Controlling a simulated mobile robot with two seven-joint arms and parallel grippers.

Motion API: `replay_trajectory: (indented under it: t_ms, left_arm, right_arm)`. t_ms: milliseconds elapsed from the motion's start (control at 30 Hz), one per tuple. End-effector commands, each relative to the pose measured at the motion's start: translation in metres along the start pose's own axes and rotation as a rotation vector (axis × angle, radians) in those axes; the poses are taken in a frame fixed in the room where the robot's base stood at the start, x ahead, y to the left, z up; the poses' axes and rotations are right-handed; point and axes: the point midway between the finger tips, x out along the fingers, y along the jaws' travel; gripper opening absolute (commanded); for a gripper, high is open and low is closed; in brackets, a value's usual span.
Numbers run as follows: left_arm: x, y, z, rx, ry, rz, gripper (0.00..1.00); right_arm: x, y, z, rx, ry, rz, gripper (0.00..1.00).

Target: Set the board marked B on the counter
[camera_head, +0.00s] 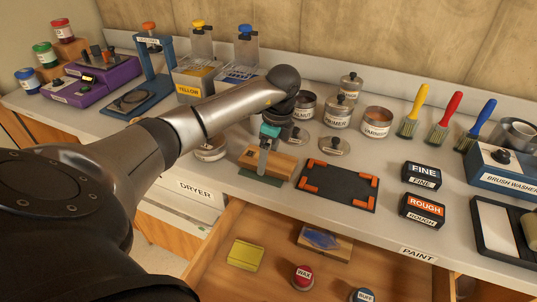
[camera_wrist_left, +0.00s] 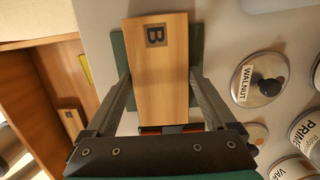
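The board marked B (camera_wrist_left: 160,80) is a light wooden block with a dark B label near one end. It also shows in the head view (camera_head: 281,162), over a green mat (camera_head: 260,178) near the counter's front edge. My left gripper (camera_head: 264,160) points down at the board, with one finger along each long side. In the left wrist view the fingertips (camera_wrist_left: 160,75) meet the board's edges with no clear gap, so it looks shut on it. Whether the board rests on the mat or is slightly raised is hard to tell. My right gripper is not in view.
A black tray with orange corners (camera_head: 339,187) lies right of the board. Cans, lids and FINE (camera_head: 422,175) and ROUGH (camera_head: 422,210) blocks stand on the counter (camera_head: 310,220). Below, an open drawer (camera_head: 280,265) holds a yellow pad, another wooden block and jars.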

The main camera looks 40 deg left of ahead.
Motion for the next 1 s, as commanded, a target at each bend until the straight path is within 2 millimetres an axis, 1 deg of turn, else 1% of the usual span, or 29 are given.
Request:
replay_trajectory:
  t_ms: [33, 67, 100, 333, 433, 567, 800, 900, 1000]
  left_arm:
    - [0.0, 0.0, 0.0, 0.0, 0.0, 0.001, 0.96]
    - [0.0, 0.0, 0.0, 0.0, 0.0, 0.001, 0.99]
    - [0.0, 0.0, 0.0, 0.0, 0.0, 0.001, 1.0]
    - [-0.001, 0.0, 0.0, 0.0, 0.0, 0.001, 1.0]
    - [-0.009, 0.0, 0.001, 0.0, 0.0, -0.001, 1.0]
    - [-0.031, -0.001, 0.001, 0.001, 0.001, -0.003, 1.0]
    - [-0.085, -0.001, 0.001, 0.0, 0.001, -0.004, 1.0]
    - [-0.102, -0.001, 0.001, 0.0, 0.001, -0.002, 1.0]
    - [-0.115, -0.001, 0.001, -0.001, -0.001, -0.001, 1.0]
  right_arm:
    - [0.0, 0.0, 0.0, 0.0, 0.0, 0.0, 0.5]
    - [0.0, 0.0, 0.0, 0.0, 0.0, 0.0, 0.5]
    - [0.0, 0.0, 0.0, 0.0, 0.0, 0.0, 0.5]
    - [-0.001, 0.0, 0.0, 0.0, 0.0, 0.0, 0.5]
    - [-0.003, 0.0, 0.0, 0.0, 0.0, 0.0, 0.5]
    - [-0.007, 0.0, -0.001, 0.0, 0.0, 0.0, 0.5]
    - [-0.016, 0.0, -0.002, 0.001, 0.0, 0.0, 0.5]
    - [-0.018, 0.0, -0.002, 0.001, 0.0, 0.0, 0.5]
    - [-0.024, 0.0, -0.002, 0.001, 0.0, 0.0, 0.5]
